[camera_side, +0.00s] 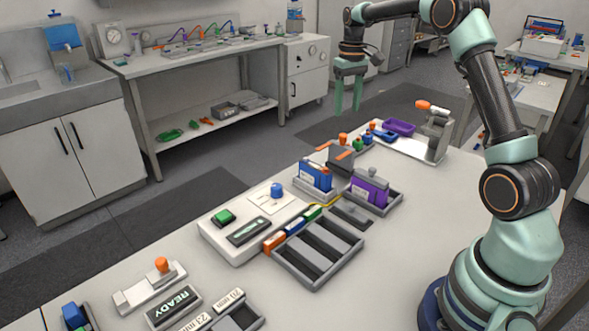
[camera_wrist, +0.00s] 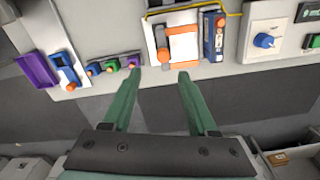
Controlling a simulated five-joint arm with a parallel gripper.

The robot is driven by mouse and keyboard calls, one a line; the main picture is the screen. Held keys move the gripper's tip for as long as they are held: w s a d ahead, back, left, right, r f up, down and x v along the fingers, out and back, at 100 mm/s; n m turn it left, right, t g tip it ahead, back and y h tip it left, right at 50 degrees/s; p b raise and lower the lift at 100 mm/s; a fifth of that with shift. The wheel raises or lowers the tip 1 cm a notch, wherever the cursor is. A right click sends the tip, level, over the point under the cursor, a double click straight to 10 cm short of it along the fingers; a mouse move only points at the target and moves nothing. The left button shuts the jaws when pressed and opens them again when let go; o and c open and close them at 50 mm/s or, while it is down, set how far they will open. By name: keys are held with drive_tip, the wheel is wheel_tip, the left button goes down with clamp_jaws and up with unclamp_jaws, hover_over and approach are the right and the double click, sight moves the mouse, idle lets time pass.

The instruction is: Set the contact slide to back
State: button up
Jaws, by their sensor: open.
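My gripper (camera_side: 348,94) is open and empty, fingers pointing down, high beyond the bench's far edge; it also shows in the wrist view (camera_wrist: 160,75). A grey fixture (camera_side: 341,159) with orange bars and an orange knob stands at mid-bench. In the wrist view this fixture (camera_wrist: 157,47) lies just past my fingertips, apart from them. A pale slide-like base (camera_side: 150,290) with an upright orange knob (camera_side: 161,264) sits at the near left of the bench. I cannot tell which of these is the contact slide, and no position marking is readable.
A blue pack (camera_side: 315,175) and a purple pack (camera_side: 369,189) stand beside the grey fixture. A grey slotted tray (camera_side: 313,274) and a panel with a blue knob (camera_side: 277,190) lie nearer. A grey press (camera_side: 437,139) stands at the far end.

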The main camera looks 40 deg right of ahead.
wheel_tip(320, 180, up, 4)
drive_tip(key=shift+f, duration=0.2)
drive_tip(key=s+a+r+n+t, duration=0.1)
drive_tip(key=s+a+r+t, duration=0.2)
drive_tip(key=a, duration=0.4)
drive_tip(key=s+a+r+n, duration=0.1)
drive_tip(key=s+a+r, duration=0.3)
drive_tip(key=a, duration=0.3)
drive_tip(key=s+a+f+n+t, duration=0.1)
drive_tip(key=s+a+f+t, duration=0.1)
drive_tip(key=s+a+f, duration=0.3)
drive_tip(key=s+a, duration=0.4)
drive_tip(key=s, duration=0.2)
drive_tip(key=shift+t, duration=0.3)
